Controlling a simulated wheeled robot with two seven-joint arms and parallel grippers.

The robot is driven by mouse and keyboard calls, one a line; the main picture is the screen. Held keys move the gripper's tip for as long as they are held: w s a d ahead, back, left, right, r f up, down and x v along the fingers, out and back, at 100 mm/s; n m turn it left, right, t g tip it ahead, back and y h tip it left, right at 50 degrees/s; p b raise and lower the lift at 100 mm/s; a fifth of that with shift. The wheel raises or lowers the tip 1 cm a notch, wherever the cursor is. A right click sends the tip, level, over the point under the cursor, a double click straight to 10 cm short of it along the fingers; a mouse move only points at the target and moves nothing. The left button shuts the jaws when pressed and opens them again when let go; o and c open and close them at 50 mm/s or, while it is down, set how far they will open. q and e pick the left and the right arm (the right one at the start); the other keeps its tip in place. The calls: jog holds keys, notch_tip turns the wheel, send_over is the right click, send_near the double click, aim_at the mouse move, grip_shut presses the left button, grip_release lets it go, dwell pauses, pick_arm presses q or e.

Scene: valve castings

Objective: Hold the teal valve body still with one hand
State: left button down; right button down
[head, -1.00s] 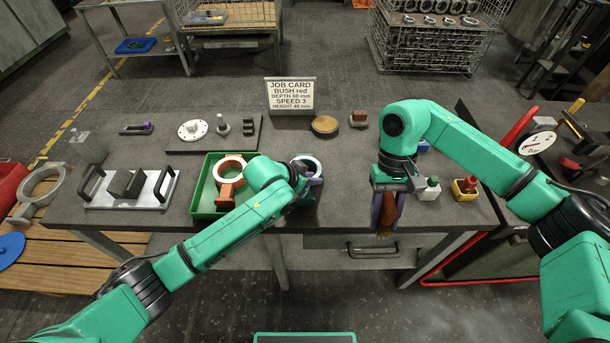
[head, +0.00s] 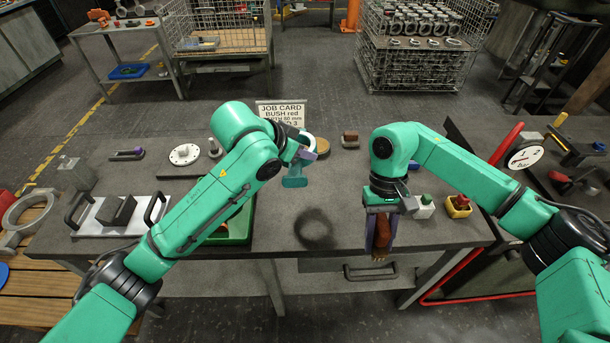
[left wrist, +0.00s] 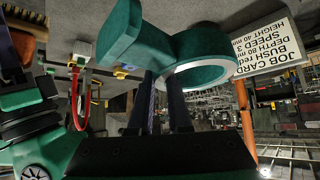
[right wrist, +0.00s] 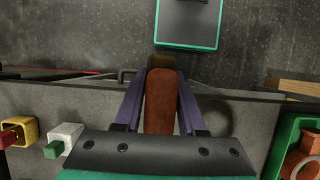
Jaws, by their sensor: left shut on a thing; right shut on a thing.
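The teal valve body (head: 294,181) is in the air above the table in the head view. My left gripper (head: 301,157) is shut on it. In the left wrist view the valve body (left wrist: 203,62) shows a round ring with a pale rim and a stem with a wider end, between the two dark fingers (left wrist: 165,95). My right gripper (head: 380,226) is shut on a reddish-brown, rounded piece (right wrist: 160,103) at the table's front edge. In the head view the brown piece (head: 382,237) hangs down between the purple-grey fingers.
The grey table (head: 290,205) has bare room between my arms, with a round shadow there. A green tray (head: 237,228) lies partly behind my left arm. A job card (head: 282,112) stands at the back. White (head: 424,208) and yellow (head: 459,205) blocks sit right of my right gripper.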

pick_arm(q)
jog(key=shift+r, duration=1.4)
